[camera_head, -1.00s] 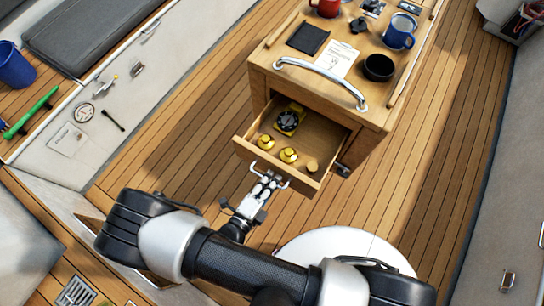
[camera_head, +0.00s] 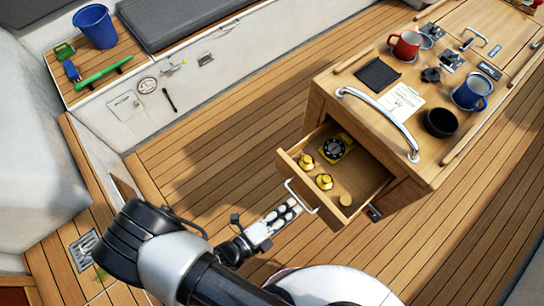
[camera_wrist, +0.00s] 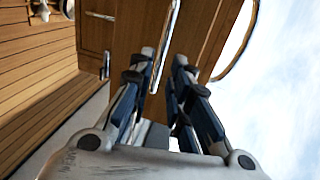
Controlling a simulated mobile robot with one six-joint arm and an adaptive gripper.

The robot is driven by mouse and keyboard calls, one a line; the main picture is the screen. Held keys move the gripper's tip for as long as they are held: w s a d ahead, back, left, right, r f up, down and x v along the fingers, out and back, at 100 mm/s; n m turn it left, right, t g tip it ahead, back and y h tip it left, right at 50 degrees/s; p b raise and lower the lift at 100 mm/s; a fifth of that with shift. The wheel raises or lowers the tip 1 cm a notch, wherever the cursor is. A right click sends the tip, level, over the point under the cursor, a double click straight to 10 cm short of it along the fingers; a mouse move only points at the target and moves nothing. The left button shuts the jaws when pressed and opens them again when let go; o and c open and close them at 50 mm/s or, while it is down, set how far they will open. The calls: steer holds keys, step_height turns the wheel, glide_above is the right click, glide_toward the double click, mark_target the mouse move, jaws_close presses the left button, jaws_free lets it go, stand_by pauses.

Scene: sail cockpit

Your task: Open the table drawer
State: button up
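The wooden table (camera_head: 400,140) stands at the right in the head view. Its drawer (camera_head: 358,178) is pulled well out of the near end, so the inside shows. Yellow-topped pieces, a black dial on a yellow base (camera_head: 333,149) and a small round wooden piece lie in it. The drawer's metal bar handle (camera_head: 300,197) is on its front. My gripper (camera_head: 294,208) is just in front of the handle. In the wrist view my gripper (camera_wrist: 164,58) has its fingers apart, with a metal bar (camera_wrist: 163,45) seen between them. Contact with the handle cannot be told.
Mugs (camera_head: 406,45), a black bowl (camera_head: 441,122), a paper and a dark pad stand on the tabletop, with a curved rail (camera_head: 380,115) at its near edge. A bench with a blue bucket (camera_head: 95,27) is at the upper left. Planked floor left of the table is clear.

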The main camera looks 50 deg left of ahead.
steer(key=v, duration=0.6)
steer(key=shift+s, duration=0.4)
steer(key=shift+a+r, duration=0.1)
steer(key=shift+w+r, duration=0.1)
